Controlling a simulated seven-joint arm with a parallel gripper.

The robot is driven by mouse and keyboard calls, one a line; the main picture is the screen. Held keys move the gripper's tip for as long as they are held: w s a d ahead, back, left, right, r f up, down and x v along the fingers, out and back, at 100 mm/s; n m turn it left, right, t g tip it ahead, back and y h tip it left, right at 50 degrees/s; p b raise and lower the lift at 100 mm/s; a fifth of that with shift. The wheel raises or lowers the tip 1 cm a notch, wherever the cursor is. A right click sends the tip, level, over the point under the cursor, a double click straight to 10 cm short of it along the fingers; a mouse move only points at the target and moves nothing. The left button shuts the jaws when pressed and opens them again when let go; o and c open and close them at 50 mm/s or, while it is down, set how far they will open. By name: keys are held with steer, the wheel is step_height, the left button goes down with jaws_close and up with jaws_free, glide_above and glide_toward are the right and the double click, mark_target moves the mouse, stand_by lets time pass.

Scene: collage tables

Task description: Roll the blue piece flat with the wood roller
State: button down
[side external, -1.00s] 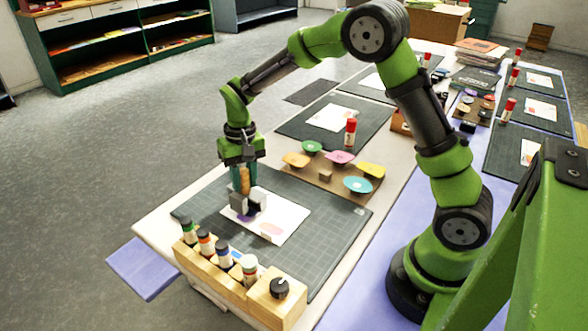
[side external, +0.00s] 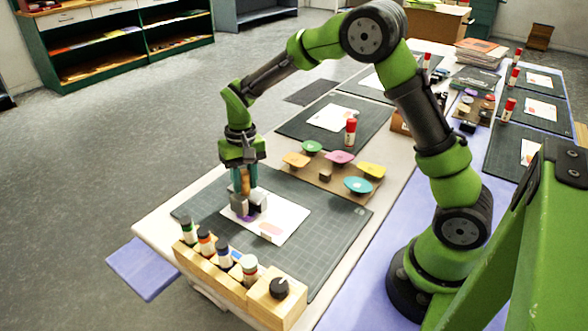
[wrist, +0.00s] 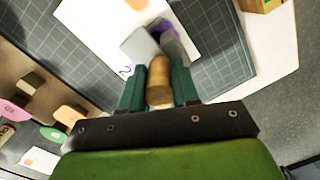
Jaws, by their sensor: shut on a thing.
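My gripper (side external: 242,182) is shut on the wooden handle (wrist: 159,82) of the roller, which stands upright over the white sheet. It also shows in the wrist view (wrist: 158,88). Below the handle are a pale grey block-like part (wrist: 139,46) and a darker grey part (wrist: 174,46). A blue-purple piece (wrist: 160,26) lies on the white sheet (side external: 289,221), mostly hidden under these parts; its edge shows in the side view (side external: 247,217). Whether the roller touches it is unclear. A pink shape (side external: 272,230) lies on the same sheet.
The sheet lies on a dark gridded mat (side external: 338,228). A wooden rack (side external: 229,275) with several bottles and a black knob stands at the front. A brown board (side external: 325,176) with several coloured pieces lies behind, near a red-capped glue stick (side external: 350,132).

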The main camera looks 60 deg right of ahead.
steer(key=shift+s+d, duration=0.1)
steer(key=shift+d, duration=1.2)
steer(key=shift+a, duration=2.7)
steer(key=shift+d, duration=1.4)
steer(key=shift+r, duration=3.55)
